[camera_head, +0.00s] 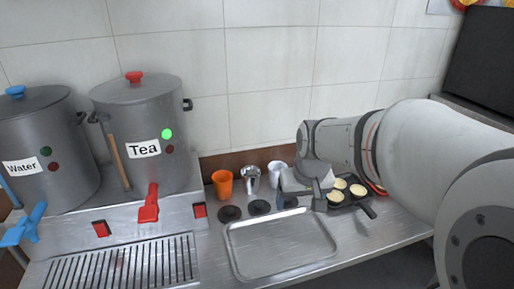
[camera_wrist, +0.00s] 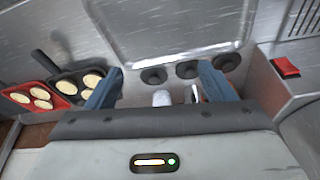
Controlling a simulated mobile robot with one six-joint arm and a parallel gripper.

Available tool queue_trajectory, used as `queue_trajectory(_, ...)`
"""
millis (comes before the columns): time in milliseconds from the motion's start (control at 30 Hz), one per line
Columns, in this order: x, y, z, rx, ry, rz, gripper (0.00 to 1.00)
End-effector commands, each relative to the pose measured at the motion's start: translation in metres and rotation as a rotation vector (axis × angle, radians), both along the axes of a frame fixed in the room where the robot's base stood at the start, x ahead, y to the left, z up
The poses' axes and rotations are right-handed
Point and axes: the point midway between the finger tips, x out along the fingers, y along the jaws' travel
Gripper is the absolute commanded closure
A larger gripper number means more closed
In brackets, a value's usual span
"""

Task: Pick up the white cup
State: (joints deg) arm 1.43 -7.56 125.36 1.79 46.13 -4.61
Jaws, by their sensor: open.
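The white cup (camera_head: 276,170) stands upright at the back of the steel counter, partly hidden by my gripper and wrist. My gripper (camera_head: 304,199) is just right of it and nearer the camera, with its fingers pointing down. In the wrist view the white cup (camera_wrist: 161,98) shows between the two blue fingers, close to the gripper body, which hides its lower part. My gripper (camera_wrist: 160,78) is open, and I see nothing held in it.
A metal cup (camera_head: 250,178) and an orange cup (camera_head: 222,183) stand left of the white cup. Dark round pads (camera_head: 230,213) lie in front. A steel tray (camera_head: 235,258) is empty. Pans (camera_head: 369,211) with round pale food are at right. A Tea pot (camera_head: 140,130) stands left.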

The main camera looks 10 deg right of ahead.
Motion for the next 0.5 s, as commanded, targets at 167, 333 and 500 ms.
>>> queue_trajectory(167,0.096,0.0,-0.006,0.004,-0.033,0.025,0.12)
queue_trajectory(333,0.176,-0.001,-0.027,0.004,-0.068,0.045,0.12)
queue_trajectory(500,0.229,-0.002,-0.05,0.004,-0.096,0.059,0.12)
